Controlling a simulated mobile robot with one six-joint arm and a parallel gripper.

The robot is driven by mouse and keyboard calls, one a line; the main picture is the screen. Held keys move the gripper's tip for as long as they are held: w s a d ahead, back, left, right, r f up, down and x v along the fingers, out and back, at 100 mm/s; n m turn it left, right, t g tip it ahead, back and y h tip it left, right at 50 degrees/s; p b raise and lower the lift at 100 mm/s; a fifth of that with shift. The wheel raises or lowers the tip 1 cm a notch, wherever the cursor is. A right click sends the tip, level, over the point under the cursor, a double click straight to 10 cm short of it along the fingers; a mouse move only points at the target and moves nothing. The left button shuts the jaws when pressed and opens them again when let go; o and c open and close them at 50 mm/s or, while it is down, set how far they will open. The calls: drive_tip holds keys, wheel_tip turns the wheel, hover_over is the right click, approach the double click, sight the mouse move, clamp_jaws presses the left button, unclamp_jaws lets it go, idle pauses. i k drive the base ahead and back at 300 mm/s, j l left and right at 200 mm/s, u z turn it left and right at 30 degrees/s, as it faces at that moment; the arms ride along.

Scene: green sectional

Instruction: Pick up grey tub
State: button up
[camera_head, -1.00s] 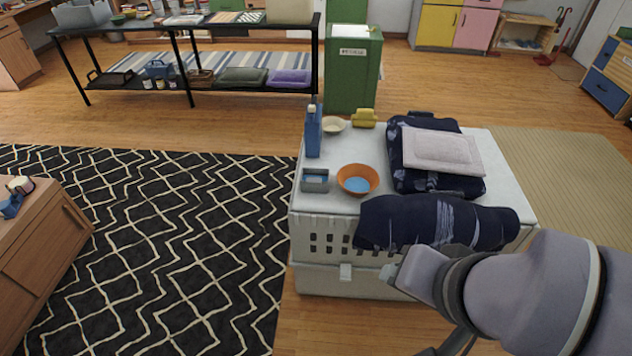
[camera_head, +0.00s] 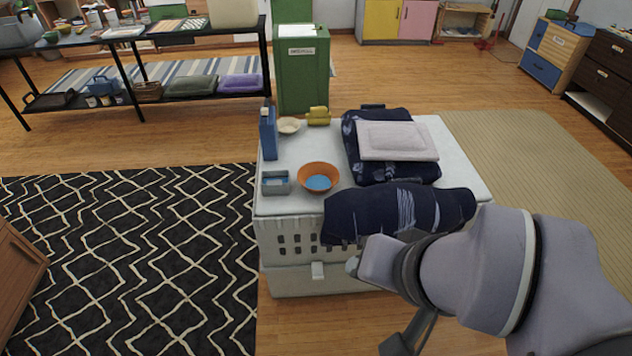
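A small grey tub (camera_head: 275,183) with something blue in it sits at the front left corner of the top of a white crate (camera_head: 300,207). It stands just left of an orange bowl (camera_head: 318,177) and in front of a blue bottle (camera_head: 268,133). A larger grey tub (camera_head: 18,32) is partly cut off at the far left on the black table. My arm reaches in from the lower right, in front of the crate and apart from the small tub. I cannot make out my gripper's fingers.
Folded dark blue cloths and a pale cushion (camera_head: 397,140) fill the crate's right side. A cream bowl (camera_head: 289,125) and a yellow item (camera_head: 318,116) stand at its back. A black shelf table (camera_head: 190,30) and green bin (camera_head: 302,75) stand behind. The patterned rug (camera_head: 130,250) is clear.

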sight(273, 183)
drive_tip(key=i+j+z, duration=0.1)
drive_tip(key=i+j, duration=0.15)
drive_tip(key=i+j+z, duration=0.1)
drive_tip(key=j, duration=0.25)
drive_tip(key=i+j+z, duration=0.1)
drive_tip(key=i+j, duration=0.2)
drive_tip(key=i+j+z, duration=0.1)
drive_tip(key=i+j, duration=0.15)
drive_tip(key=j, duration=0.15)
drive_tip(key=i+j+z, duration=0.1)
drive_tip(key=j, duration=0.25)
drive_tip(key=i+j+z, duration=0.1)
drive_tip(key=i+j, duration=0.15)
drive_tip(key=j, duration=0.1)
